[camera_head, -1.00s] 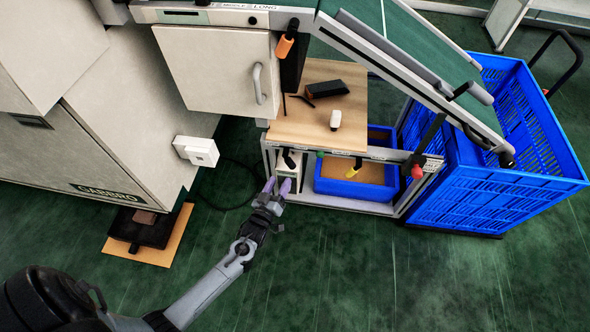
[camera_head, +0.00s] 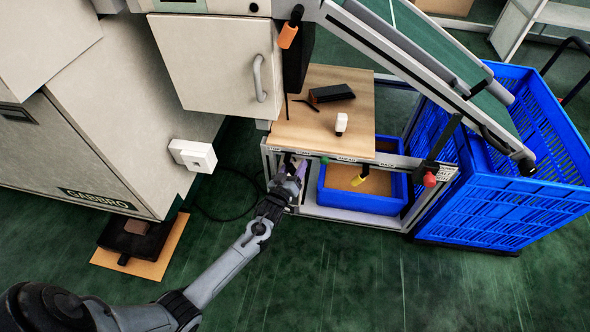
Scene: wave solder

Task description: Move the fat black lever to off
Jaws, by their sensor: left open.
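A small black lever (camera_head: 289,158) sits at the left end of the labelled front rail of the workbench frame. My right gripper is not in view.
Along the same rail are a green knob (camera_head: 324,160), a yellow-tipped lever (camera_head: 360,179) and a red knob (camera_head: 430,180). A wooden bench top (camera_head: 300,137) lies above. A blue crate (camera_head: 500,210) stands right. Open green floor lies in front.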

